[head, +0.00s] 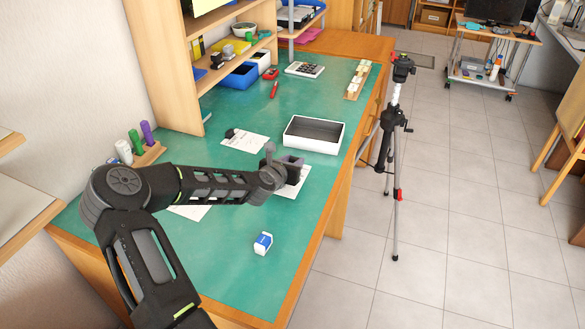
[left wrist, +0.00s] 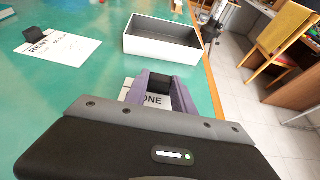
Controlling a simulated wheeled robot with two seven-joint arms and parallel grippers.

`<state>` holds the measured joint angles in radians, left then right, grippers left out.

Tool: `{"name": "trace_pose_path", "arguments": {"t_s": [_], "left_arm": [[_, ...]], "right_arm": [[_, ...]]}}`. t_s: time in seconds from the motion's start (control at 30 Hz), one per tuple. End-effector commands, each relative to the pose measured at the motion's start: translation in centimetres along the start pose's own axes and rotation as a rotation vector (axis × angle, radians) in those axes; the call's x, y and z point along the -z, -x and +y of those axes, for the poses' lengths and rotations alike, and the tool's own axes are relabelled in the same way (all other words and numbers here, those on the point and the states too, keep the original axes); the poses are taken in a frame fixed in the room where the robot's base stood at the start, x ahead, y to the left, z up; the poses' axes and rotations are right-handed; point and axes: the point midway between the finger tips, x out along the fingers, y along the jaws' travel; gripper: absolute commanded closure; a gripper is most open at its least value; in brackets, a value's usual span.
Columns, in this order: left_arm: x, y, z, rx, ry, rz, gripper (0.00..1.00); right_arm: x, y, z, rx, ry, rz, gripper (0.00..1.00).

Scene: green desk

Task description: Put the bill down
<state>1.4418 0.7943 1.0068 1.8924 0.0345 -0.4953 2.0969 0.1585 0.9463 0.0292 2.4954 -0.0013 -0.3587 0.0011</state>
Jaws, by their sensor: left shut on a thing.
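A white bill (head: 301,182) lies on the green desk below my left gripper (head: 290,165). I cannot tell whether that thing touches the bill. A second bill (left wrist: 68,50), marked "RENT", lies to the left with a small dark block (left wrist: 33,35) on its far corner. My right gripper is out of view.
An open white box (head: 314,134) with a dark inside stands just beyond the left gripper. A blue and white carton (head: 263,243) stands near the desk's right edge. Another paper lies partly under my left arm. A shelf (head: 165,60) and pen holder (head: 150,154) line the wall side.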

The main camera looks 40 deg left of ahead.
Motion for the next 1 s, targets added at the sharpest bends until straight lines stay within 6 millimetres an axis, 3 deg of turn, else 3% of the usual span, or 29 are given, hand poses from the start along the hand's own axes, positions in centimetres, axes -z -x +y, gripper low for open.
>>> {"name": "trace_pose_path", "arguments": {"t_s": [0.3,0.6,0.97,1.0], "left_arm": [[0.2,-0.1,0.0,0.0,0.0,0.0,1.0],[3.5,-1.4,0.0,0.0,0.002,0.0,1.0],[3.9,-1.6,0.0,0.0,0.0,0.0,1.0],[3.9,-1.6,0.0,0.0,0.0,0.0,0.69]], "right_arm": [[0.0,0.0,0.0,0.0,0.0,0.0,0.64],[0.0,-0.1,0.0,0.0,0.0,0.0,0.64],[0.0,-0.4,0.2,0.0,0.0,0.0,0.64],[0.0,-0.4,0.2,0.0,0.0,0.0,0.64]]}}
